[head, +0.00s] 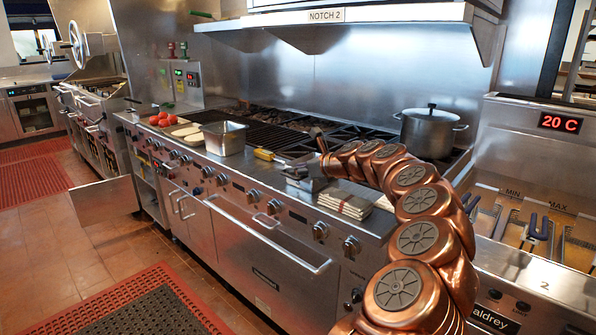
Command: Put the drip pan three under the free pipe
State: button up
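I cannot pick out a pan marked three or a free pipe in the head view. An open rectangular metal pan (224,139) sits on the range's front ledge, left of my gripper; I see no number on it. My copper arm curves up from the lower right, and my gripper (308,172) is at its far end, over the front edge of the range.
The long steel range (262,228) fills the middle. A lidded pot (430,132) stands at its back right. Folded cloths (345,203), a yellow-handled tool (265,155) and tomatoes (162,119) lie along its front. A fryer (530,150) stands right. The tiled floor (75,245) at left is open.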

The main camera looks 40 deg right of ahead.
jog(key=v, duration=1.1)
jog(key=shift+s+d+r, duration=0.1)
jog(key=shift+s+r, duration=0.1)
jog(key=shift+s, duration=0.15)
